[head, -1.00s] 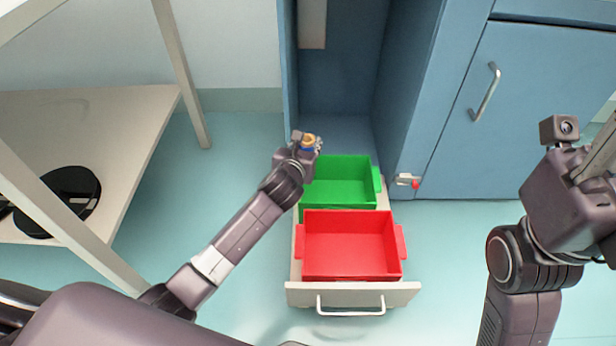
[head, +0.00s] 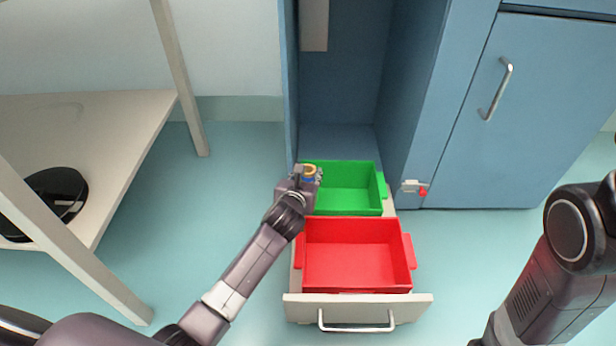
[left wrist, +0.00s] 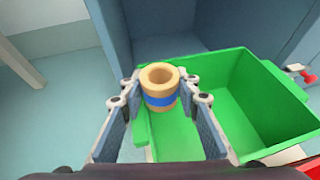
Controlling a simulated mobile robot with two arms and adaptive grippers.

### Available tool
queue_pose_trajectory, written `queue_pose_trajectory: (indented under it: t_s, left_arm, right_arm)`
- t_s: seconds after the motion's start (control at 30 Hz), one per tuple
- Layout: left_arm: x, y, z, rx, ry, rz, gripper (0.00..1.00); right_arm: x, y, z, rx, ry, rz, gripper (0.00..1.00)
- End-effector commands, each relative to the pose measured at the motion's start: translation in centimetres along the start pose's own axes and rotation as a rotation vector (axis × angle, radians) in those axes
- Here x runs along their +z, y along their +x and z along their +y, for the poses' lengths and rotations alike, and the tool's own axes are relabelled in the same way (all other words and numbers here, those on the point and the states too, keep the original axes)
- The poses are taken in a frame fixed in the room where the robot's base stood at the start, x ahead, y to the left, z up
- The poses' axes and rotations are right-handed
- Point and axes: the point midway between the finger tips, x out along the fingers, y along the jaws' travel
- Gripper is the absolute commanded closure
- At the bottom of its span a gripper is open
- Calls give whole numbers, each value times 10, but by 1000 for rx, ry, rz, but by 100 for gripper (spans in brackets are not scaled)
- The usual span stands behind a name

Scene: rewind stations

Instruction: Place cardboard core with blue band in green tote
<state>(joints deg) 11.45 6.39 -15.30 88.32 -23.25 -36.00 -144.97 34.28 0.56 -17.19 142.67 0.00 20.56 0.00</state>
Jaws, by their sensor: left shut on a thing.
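The cardboard core with a blue band (left wrist: 160,88) is upright between the fingers of my left gripper (left wrist: 160,96), which is shut on it. In the head view the core (head: 310,170) shows at the tip of my left gripper (head: 308,174), by the left end of the green tote (head: 350,200). In the left wrist view the core is in front of the left part of the green tote (left wrist: 240,100), which looks empty. My right arm shows at the right of the head view, but its gripper is out of view.
A red tote (head: 357,255), empty, sits in front of the green one in the pulled-out drawer (head: 357,308). A blue cabinet (head: 500,110) stands behind and right. A shelf (head: 90,130) with a black round thing (head: 45,200) is at left.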

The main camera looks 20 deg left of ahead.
Motion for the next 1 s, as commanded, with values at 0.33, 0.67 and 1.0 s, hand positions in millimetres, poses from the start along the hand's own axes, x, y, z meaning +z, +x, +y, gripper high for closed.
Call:
queue_pose_trajectory:
  t_s: [0.33, 0.67, 1.0]
  left_arm:
    - [-2, 1, 0, 0, 2, 0, 85]
    - [-10, 4, 1, 0, 1, -1, 85]
    - [-10, 4, 0, 0, 0, 0, 53]
  right_arm:
    - [0, 1, 0, 0, 0, -1, 60]
    - [1, 1, 0, 1, 1, 0, 60]
    - [1, 0, 0, 1, 1, -4, 60]
